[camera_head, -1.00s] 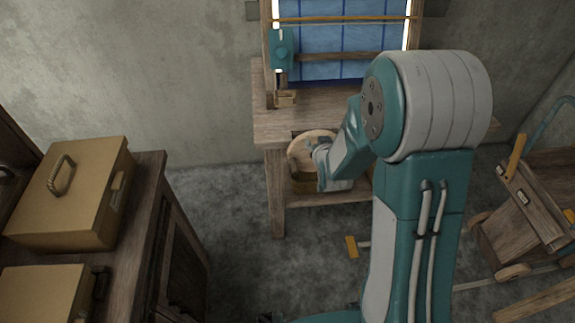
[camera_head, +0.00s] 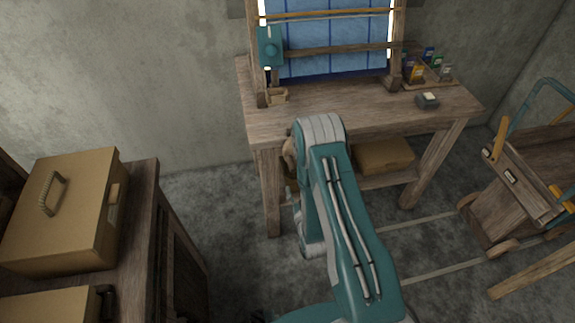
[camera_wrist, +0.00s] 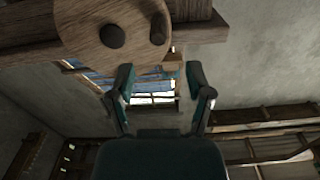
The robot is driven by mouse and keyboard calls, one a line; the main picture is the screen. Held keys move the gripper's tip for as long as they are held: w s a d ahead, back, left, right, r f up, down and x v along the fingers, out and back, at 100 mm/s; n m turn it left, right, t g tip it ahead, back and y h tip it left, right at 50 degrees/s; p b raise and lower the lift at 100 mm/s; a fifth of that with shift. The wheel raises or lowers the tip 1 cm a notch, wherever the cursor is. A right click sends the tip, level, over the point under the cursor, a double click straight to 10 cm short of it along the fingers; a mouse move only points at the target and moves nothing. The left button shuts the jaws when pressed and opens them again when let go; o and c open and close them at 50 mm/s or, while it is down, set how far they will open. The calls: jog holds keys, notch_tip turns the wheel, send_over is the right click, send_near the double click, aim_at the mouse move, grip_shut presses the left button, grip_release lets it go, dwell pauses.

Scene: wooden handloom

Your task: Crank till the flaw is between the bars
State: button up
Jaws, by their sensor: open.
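The wooden handloom (camera_head: 397,60) stands on a table with blue gridded cloth (camera_head: 335,35) stretched in it. A thin yellowish bar (camera_head: 330,14) and a thicker wooden bar (camera_head: 335,48) cross the cloth. I cannot make out a flaw on it. The round wooden crank wheel (camera_head: 288,152) under the tabletop is mostly hidden by my arm. In the wrist view the wheel (camera_wrist: 85,28) is large at the top, with a dark hub and a peg-like handle (camera_wrist: 157,28) at its right. My gripper (camera_wrist: 161,82) is open and empty, below the handle and apart from it.
A teal device (camera_head: 270,47) is on the loom's left post. Small jars (camera_head: 417,73) and a dark block (camera_head: 428,100) are at the table's right. A box (camera_head: 383,155) sits on the lower shelf. A cabinet with tan cases (camera_head: 65,210) is left, a wooden cart (camera_head: 510,200) right.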

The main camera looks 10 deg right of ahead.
aim_at(293, 172)
jog(key=w, duration=1)
jog(key=shift+w+d, duration=0.1)
jog(key=shift+w, duration=0.1)
grip_shut()
